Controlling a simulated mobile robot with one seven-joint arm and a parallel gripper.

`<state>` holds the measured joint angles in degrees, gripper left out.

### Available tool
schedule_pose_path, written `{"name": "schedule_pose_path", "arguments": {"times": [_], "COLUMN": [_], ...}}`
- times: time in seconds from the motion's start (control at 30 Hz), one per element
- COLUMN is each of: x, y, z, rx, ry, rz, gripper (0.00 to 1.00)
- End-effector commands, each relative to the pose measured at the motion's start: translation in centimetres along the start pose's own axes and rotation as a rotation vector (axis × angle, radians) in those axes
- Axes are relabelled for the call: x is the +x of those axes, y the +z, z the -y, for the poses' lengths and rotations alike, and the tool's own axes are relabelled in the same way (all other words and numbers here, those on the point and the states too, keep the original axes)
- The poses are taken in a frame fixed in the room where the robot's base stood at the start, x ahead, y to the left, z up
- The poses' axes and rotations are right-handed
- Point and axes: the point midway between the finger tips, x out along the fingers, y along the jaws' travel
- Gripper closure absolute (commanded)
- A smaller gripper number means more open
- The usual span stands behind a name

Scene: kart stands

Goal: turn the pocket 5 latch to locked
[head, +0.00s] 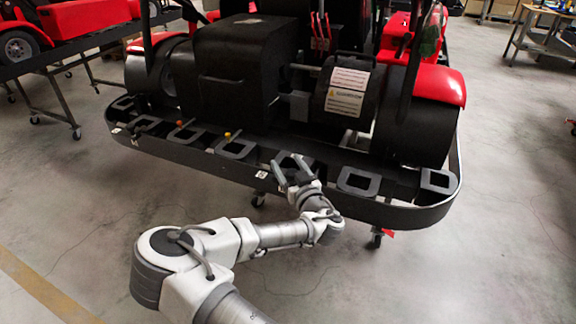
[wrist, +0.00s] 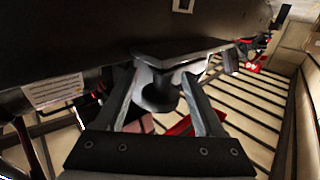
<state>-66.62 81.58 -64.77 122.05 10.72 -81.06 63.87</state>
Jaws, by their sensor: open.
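My gripper (head: 293,170) is at the front edge of the black rail (head: 300,196) at the rear of the kart. It is open, beside one of several grey U-shaped pocket pieces (head: 290,158). In the wrist view, my open gripper (wrist: 156,78) has its two dark fingers on either side of a rounded grey part (wrist: 154,92), which sits under a flat dark plate (wrist: 175,50). This part may be the pocket 5 latch, but no readable number confirms it. I cannot tell whether the fingers touch it, nor whether it stands locked.
Other grey pocket pieces (head: 358,181) line the rail on both sides. The kart's black rear body (head: 240,75) rises behind. Open concrete floor (head: 480,270) lies in front and to the right.

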Motion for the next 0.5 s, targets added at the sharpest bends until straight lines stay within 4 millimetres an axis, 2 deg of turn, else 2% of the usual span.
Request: {"name": "schedule_pose_path", "arguments": {"times": [0.2,0.27,0.5], "x": [0.02,0.02,0.0], "y": [0.0,0.0,0.0], "z": [-0.02,-0.02,-0.02], "rx": [0.0,0.0,0.0], "ry": [0.0,0.0,0.0], "rz": [0.0,0.0,0.0], "gripper": [0.29,0.38,0.82]}}
